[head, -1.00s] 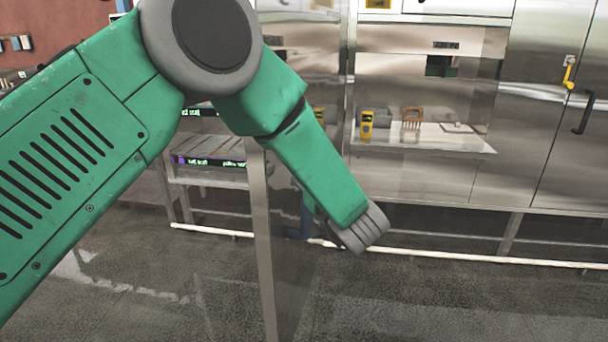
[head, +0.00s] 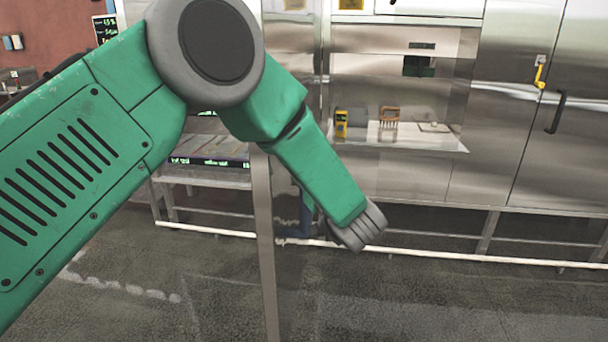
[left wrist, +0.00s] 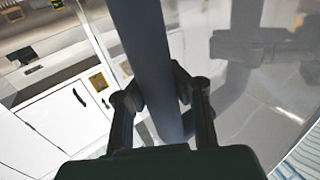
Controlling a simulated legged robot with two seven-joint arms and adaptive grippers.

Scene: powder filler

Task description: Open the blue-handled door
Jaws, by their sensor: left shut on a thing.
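The door is a clear, reflective panel that shows in the left wrist view (left wrist: 265,75). In the head view its upright metal edge (head: 264,230) stands in front of the back cabinets, standing open at an angle to them. Its dark blue bar handle (left wrist: 150,50) crosses between the fingers of my left gripper (left wrist: 160,92), which is shut on it. My right gripper is not in view.
A steel cabinet (head: 490,150) with a recessed lit shelf (head: 410,140) is at the back. A yellow latch (head: 540,75) and black handle (head: 556,112) are on the right cabinet door. A bench (head: 205,178) stands behind the door. The grey floor (head: 450,300) in front is clear.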

